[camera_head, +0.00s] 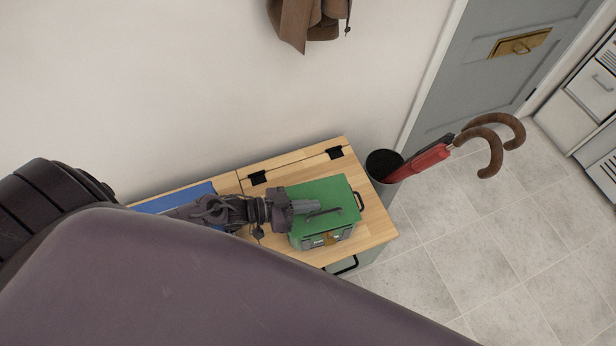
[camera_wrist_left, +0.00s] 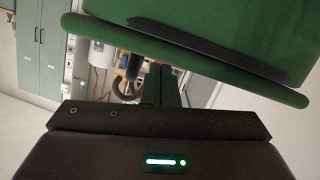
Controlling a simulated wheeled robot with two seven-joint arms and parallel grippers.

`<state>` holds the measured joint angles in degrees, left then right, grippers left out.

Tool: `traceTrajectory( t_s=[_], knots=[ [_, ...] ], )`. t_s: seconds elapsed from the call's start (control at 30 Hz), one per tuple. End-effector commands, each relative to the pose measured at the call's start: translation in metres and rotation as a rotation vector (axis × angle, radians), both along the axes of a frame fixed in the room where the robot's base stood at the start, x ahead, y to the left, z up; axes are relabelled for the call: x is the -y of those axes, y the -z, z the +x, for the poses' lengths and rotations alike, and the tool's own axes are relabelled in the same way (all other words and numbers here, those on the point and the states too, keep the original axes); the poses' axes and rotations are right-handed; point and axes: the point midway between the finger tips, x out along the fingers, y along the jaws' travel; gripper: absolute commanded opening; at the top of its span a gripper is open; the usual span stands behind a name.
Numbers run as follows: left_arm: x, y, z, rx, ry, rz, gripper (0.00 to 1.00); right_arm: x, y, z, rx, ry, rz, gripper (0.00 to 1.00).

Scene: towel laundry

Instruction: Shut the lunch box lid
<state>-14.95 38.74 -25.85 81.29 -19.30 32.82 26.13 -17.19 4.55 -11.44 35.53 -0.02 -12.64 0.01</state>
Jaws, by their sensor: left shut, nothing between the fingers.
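The green lunch box (camera_head: 325,192) sits on the wooden cabinet top, with a dark handle on its lid and a brass-coloured latch (camera_head: 330,239) on its front. The lid (camera_head: 325,190) looks down over the box in the head view; I cannot tell whether it is fully closed. My left gripper (camera_head: 312,207) is shut and empty, reaching in from the left over the lid beside the handle. In the left wrist view the green lid (camera_wrist_left: 240,35) with its rounded rim fills the top, just past my fingers (camera_wrist_left: 160,88). Contact is unclear. My right gripper is not in view.
The wooden top (camera_head: 372,222) has black hinges along its back, near the wall. A blue item (camera_head: 175,200) lies left of the box, partly behind my arm. A dark bin (camera_head: 384,163) with umbrellas (camera_head: 425,160) stands to the right. Tiled floor is clear further right.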

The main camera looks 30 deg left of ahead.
Motion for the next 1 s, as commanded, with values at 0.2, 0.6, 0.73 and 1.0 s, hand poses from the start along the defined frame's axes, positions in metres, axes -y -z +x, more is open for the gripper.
traceTrajectory(
  t_s=[0.2, 0.6, 0.73, 1.0],
  knots=[
    [0.0, 0.001, 0.0, -0.001, 0.001, -0.001, 0.0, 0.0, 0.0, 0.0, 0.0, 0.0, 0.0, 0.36],
    [0.0, -0.003, 0.0, 0.0, 0.0, 0.0, 0.0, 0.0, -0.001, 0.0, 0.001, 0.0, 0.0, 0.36],
    [0.0, -0.02, -0.001, 0.001, 0.001, 0.0, 0.0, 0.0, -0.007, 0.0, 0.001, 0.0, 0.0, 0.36],
    [0.0, -0.083, -0.001, 0.001, 0.002, 0.0, 0.0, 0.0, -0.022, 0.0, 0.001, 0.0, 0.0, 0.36]
  ],
)
